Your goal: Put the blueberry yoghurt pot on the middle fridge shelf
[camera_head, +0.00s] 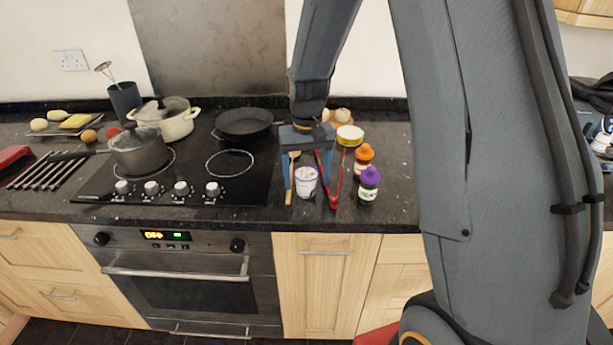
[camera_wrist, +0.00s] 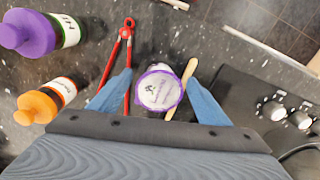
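The blueberry yoghurt pot (camera_head: 306,183), white with a purple rim, stands upright on the dark granite counter right of the hob. In the wrist view the pot (camera_wrist: 159,92) shows from above, its pale printed lid facing the camera. My gripper (camera_head: 307,168) is open above and around the pot, pointing down. In the wrist view its two blue fingers stand apart on either side of the pot, with gaps to it. The fridge and its middle shelf are not in view.
Red tongs (camera_head: 334,190) lie just right of the pot, a wooden stick (camera_wrist: 183,86) close on its other side. Purple-capped (camera_head: 369,185) and orange-capped (camera_head: 363,160) bottles stand further right. A yellow tin (camera_head: 350,136) is behind. The hob (camera_head: 190,165) with pans is left.

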